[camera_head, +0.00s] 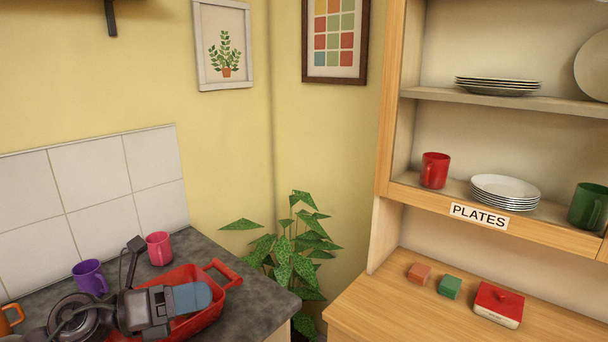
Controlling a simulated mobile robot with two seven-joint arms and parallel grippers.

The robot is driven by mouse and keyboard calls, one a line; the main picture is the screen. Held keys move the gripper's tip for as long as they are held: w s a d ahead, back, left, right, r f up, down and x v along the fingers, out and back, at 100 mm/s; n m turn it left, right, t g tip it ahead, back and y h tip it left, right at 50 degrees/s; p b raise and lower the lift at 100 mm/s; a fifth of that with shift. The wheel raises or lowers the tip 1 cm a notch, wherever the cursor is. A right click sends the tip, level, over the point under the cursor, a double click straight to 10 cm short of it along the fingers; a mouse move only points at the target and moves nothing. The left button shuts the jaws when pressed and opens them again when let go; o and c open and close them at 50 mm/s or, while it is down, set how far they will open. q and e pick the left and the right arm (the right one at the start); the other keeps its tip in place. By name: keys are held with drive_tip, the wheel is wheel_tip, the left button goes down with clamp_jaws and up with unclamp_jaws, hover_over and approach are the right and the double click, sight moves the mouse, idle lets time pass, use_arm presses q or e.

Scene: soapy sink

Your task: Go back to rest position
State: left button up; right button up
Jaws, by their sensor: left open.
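My left gripper (188,298) is low at the left, above the red tub (218,294) on the dark counter. It is open, seen from above and behind. A flat blue-grey piece shows at its front end; I cannot tell whether it is a finger pad or something lying in the tub. My gripper and arm hide much of the tub's inside. My right gripper is not in view.
A purple mug (90,277), a pink mug (159,248) and an orange mug (10,319) stand on the counter (256,302) close around my left arm. A plant (295,252) fills the corner. A wooden shelf unit (384,165) with plates (505,190) stands at the right.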

use_arm(q)
drive_tip(key=s+a+f+n+t+y, duration=0.1)
drive_tip(key=a+f+n+t+y, duration=0.4)
drive_tip(key=n+y, duration=0.75)
drive_tip(key=s+a+f+n+t+y, duration=0.25)
drive_tip(key=a+n+t+y, duration=0.4)
drive_tip(key=n, duration=1.25)
drive_tip(key=s+f+n+g+h, duration=0.2)
drive_tip(key=s+f+n+g, duration=0.8)
drive_tip(key=s+f+g, duration=0.8)
drive_tip(key=w+f+t+b, duration=0.2)
drive_tip(key=f+t+b, duration=0.3)
drive_tip(key=f, duration=0.5)
drive_tip(key=w+f+m+t+b, duration=0.1)
drive_tip(key=f+t+b, duration=0.4)
drive_tip(key=f, duration=0.5)
drive_tip(key=shift+w+d+t, duration=0.25)
drive_tip(key=shift+w+t, duration=0.2)
drive_tip(key=shift+w, duration=0.2)
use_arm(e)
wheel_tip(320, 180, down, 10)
use_arm(q)
drive_tip(key=shift+c, duration=0.3)
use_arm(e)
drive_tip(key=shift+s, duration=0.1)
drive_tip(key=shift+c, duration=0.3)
